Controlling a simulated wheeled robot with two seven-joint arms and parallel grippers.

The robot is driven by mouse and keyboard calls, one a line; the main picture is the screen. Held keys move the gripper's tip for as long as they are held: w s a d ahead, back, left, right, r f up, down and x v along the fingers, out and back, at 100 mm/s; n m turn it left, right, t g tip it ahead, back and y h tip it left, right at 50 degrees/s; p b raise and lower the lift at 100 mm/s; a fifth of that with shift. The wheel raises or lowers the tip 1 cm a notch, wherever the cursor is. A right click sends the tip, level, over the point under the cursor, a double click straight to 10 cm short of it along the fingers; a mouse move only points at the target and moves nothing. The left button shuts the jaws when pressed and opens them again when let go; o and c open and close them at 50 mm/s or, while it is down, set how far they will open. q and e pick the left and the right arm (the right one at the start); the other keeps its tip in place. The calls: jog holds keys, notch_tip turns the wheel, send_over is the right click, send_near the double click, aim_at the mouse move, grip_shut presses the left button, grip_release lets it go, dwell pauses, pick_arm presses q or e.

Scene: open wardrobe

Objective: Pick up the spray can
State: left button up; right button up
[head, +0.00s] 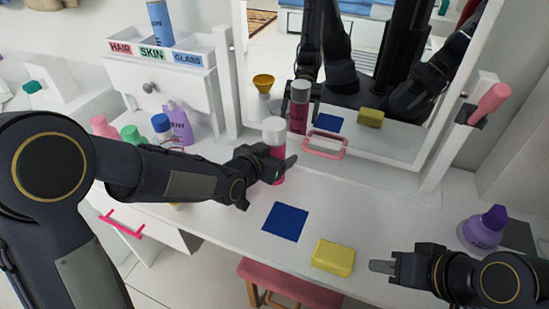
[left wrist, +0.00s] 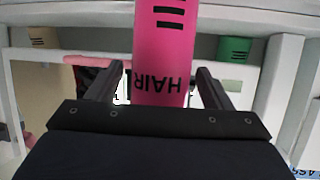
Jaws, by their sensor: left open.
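The spray can (head: 275,132) is pink with a white cap and stands upright on the white tabletop near the mirror. My left gripper (head: 274,166) is open at the can's body, which it partly hides in the head view. In the left wrist view the pink can (left wrist: 165,45) with a black "HAIR" label stands between the two spread fingers of my left gripper (left wrist: 160,85). Gaps show on both sides of it. My right gripper (head: 383,266) is low on the right, away from the can; its finger opening cannot be made out.
A blue square (head: 285,222) and a yellow sponge (head: 333,257) lie on the tabletop. Several bottles, including a lavender one (head: 180,124), stand left behind my left arm. A purple bottle (head: 483,230) stands right. The mirror (head: 345,105) rises behind the can.

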pick_arm(q)
jog(key=c, duration=1.2)
